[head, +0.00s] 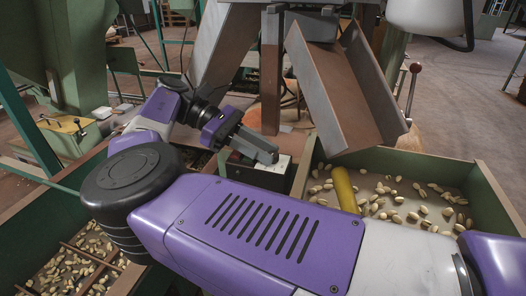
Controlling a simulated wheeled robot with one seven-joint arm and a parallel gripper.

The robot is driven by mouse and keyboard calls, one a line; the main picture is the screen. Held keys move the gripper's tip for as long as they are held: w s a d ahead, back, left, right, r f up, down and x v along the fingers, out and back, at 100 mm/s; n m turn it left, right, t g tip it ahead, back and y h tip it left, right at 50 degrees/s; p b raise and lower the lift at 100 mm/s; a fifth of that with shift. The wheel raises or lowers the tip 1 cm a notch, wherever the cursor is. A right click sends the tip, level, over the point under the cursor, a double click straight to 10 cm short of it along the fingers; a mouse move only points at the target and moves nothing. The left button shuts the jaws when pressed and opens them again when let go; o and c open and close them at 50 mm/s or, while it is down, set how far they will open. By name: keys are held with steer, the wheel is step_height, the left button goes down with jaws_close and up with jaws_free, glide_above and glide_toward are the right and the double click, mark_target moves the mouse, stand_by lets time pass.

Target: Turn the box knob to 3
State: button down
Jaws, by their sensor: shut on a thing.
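A small control box (279,172) with a pale top and dark sides stands in the middle, between the bins. A red button (235,157) shows at its left end. My gripper (270,155) reaches down from the left over the box top, with its fingertips closed together there. It is shut on the box knob, which the fingers hide. The knob's pointer and any numbers around it cannot be seen.
A sloping metal chute (345,90) stands just behind and right of the box. A green-walled bin (440,166) of pistachios lies right, with a yellow cylinder (345,190) at its near left. Another nut bin (22,238) is lower left. My purple arm fills the foreground.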

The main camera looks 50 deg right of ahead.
steer(key=c, duration=1.2)
jaws_free()
step_height(320, 180, up, 20)
steer(key=p, duration=1.7)
steer(key=shift+p, duration=0.4)
